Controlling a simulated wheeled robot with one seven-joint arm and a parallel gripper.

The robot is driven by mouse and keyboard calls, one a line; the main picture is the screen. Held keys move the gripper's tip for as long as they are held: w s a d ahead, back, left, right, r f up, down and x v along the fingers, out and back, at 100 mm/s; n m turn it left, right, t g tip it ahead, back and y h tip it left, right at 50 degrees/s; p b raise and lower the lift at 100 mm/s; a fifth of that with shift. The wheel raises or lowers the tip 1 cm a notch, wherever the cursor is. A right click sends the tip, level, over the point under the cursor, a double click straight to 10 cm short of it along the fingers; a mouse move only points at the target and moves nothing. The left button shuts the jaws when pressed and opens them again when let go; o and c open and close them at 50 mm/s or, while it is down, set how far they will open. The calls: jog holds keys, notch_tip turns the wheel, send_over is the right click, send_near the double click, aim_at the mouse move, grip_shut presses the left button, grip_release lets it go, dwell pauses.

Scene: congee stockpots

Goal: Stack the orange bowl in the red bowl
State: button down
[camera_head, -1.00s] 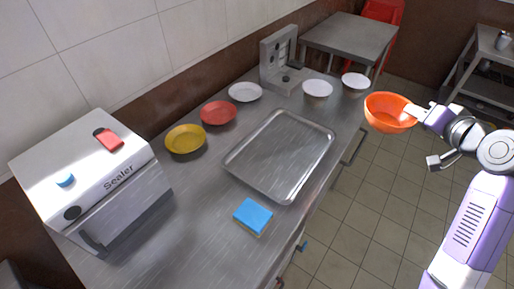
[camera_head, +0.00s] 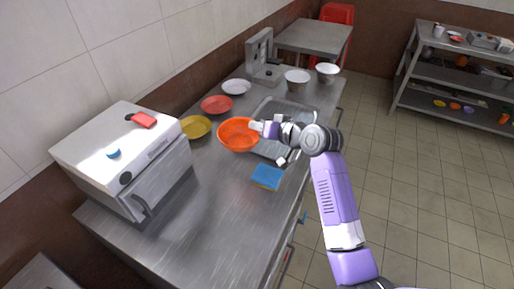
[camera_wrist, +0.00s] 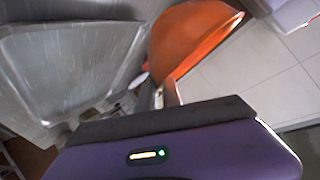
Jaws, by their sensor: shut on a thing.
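The orange bowl (camera_head: 236,136) is in my gripper (camera_head: 256,127), which is shut on its right rim. In the head view the bowl shows over the counter, just in front of the red bowl and left of the metal tray. The orange bowl also shows in the wrist view (camera_wrist: 190,38), tilted in that picture, with the gripper tips (camera_wrist: 160,95) at its edge. The red bowl (camera_head: 217,104) sits on the counter between the yellow bowl and the white plate, and nothing is in it. The exact height of the orange bowl above the counter is hard to tell.
The metal tray (camera_head: 290,108) lies partly behind my arm.

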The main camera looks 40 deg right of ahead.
notch_tip(320, 180, down, 9)
jog(key=shift+d+f, duration=0.15)
jog(key=shift+f, duration=0.05)
dwell(0.3)
jog(key=c, duration=1.5)
grip_release()
